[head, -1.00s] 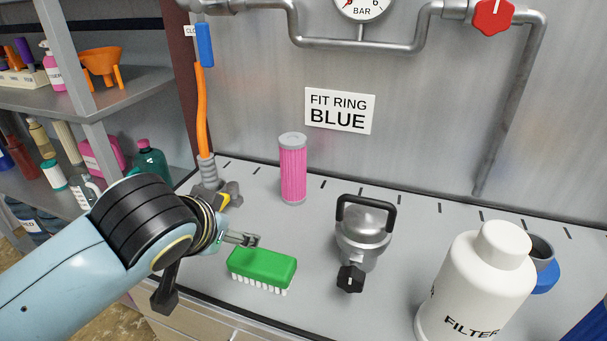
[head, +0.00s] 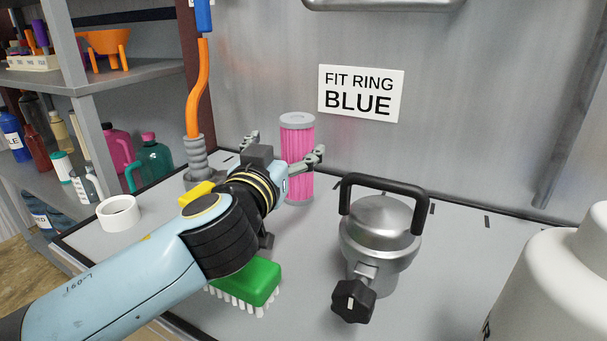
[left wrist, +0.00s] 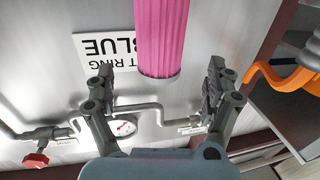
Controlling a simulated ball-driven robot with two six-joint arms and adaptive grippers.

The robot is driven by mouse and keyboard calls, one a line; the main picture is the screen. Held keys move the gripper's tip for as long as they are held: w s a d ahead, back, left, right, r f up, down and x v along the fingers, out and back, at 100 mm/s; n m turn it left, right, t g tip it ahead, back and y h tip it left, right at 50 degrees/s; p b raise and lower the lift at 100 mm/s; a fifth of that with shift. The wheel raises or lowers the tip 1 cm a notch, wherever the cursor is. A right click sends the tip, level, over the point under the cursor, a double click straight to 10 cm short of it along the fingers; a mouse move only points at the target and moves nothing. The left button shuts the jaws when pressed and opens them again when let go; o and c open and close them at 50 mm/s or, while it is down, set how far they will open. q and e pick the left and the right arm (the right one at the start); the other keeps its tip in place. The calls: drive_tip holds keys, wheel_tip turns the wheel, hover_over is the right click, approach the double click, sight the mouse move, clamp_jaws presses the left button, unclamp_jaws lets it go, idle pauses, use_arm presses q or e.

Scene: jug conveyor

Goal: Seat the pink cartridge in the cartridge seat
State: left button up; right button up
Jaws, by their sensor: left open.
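The pink cartridge (head: 300,170), a ribbed cylinder with grey end caps, stands upright on the grey counter near the back wall. My left gripper (head: 285,151) is open at the cartridge, with one finger on each side of it in the picture. In the left wrist view the pink cartridge (left wrist: 161,35) shows between the spread fingers of my left gripper (left wrist: 160,80), with visible gaps on both sides. I cannot pick out the cartridge seat for sure. My right gripper is not in view.
A steel pot-like housing (head: 380,240) with black handle and knob stands right of the cartridge. A green brush (head: 250,280) lies under my left arm. A white canister (head: 555,290) is at the right, a white ring (head: 119,214) at the left. An orange hose (head: 197,90) rises behind.

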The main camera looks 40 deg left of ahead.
sight(292, 144)
use_arm(q)
drive_tip(key=shift+a, duration=0.15)
drive_tip(key=shift+w+a+r+p, duration=0.1)
drive_tip(key=shift+w+a+p, duration=0.1)
drive_tip(key=shift+w+p, duration=0.15)
drive_tip(key=x, duration=0.1)
drive_tip(key=p+x, duration=0.1)
drive_tip(key=x, duration=0.3)
drive_tip(key=shift+w+d+f+p, duration=0.1)
drive_tip(key=shift+d+f+p, duration=0.05)
drive_tip(key=shift+f+p, duration=0.15)
drive_tip(key=shift+w+a+f, duration=0.1)
drive_tip(key=shift+w+a, duration=0.2)
drive_tip(key=shift+w, duration=0.2)
drive_tip(key=c, duration=1.3)
